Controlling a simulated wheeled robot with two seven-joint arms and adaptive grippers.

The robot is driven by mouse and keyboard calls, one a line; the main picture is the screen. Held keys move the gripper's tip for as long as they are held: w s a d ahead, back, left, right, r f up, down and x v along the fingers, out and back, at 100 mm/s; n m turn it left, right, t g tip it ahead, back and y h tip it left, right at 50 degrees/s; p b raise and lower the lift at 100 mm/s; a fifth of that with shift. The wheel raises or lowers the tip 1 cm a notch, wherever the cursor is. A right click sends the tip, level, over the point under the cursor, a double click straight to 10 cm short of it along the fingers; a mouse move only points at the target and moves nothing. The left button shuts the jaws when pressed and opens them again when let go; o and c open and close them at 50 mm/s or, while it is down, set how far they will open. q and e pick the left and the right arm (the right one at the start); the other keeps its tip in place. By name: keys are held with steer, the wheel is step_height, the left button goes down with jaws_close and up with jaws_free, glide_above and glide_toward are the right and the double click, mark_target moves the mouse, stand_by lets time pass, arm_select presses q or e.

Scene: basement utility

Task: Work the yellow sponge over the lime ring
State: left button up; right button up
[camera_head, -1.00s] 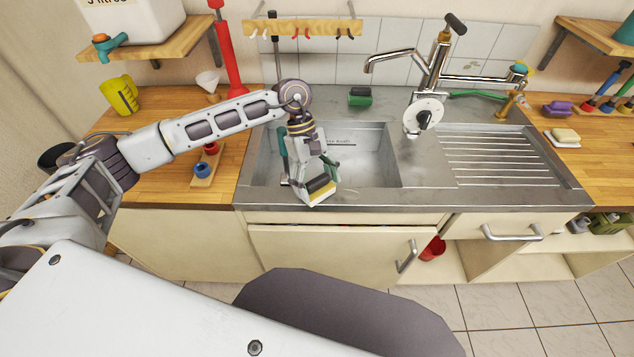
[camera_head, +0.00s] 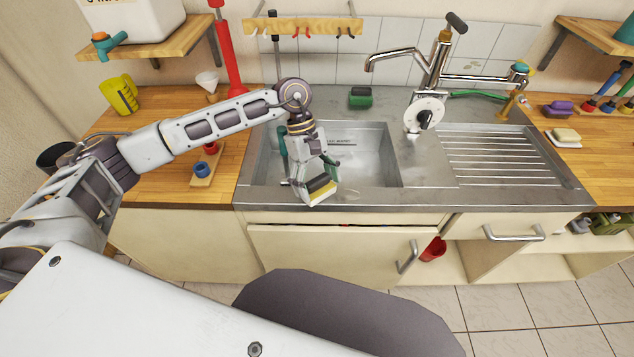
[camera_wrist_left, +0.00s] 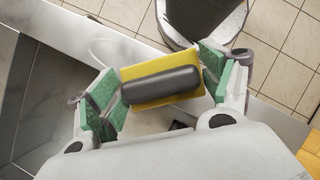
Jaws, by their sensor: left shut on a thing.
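The yellow sponge (camera_head: 322,195) has a dark grip block on its back. My left gripper (camera_head: 316,187) is shut on it, low at the front rim of the steel sink (camera_head: 437,199). In the left wrist view, the green-padded fingers of the gripper (camera_wrist_left: 160,86) hold the sponge (camera_wrist_left: 190,95) by its two ends. A faint pale ring, which looks like the lime ring (camera_head: 352,195), shows on the rim just right of the sponge. It also shows as a pale arc in the left wrist view (camera_wrist_left: 103,43). I cannot tell whether the sponge touches the rim. My right gripper is out of view.
The sink basin (camera_head: 375,160) lies behind the gripper, with the mixer tap (camera_head: 425,70) at the back. A green-and-black sponge (camera_head: 360,97) sits on the back ledge. The ribbed drainboard (camera_head: 500,160) on the right is clear. A red plunger-like tool (camera_head: 227,60) stands back left.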

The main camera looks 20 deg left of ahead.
arm_select(q)
steer(key=shift+s+f, duration=0.1)
steer(key=shift+f, duration=0.15)
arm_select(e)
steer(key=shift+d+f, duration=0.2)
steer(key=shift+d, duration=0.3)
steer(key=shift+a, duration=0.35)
arm_select(q)
steer(key=shift+s, duration=0.15)
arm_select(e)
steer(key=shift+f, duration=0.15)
arm_select(q)
steer(key=shift+s+d+r+b, duration=0.15)
steer(key=shift+s+b, duration=0.25)
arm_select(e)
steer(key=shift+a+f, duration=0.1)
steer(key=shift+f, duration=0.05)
arm_select(q)
steer(key=shift+w, duration=0.25)
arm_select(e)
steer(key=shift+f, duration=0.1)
arm_select(q)
steer(key=shift+w+a+b, duration=0.25)
steer(key=shift+w+b, duration=0.3)
steer(key=shift+w, duration=0.3)
steer(key=shift+w+r, duration=0.1)
steer(key=shift+w, duration=0.05)
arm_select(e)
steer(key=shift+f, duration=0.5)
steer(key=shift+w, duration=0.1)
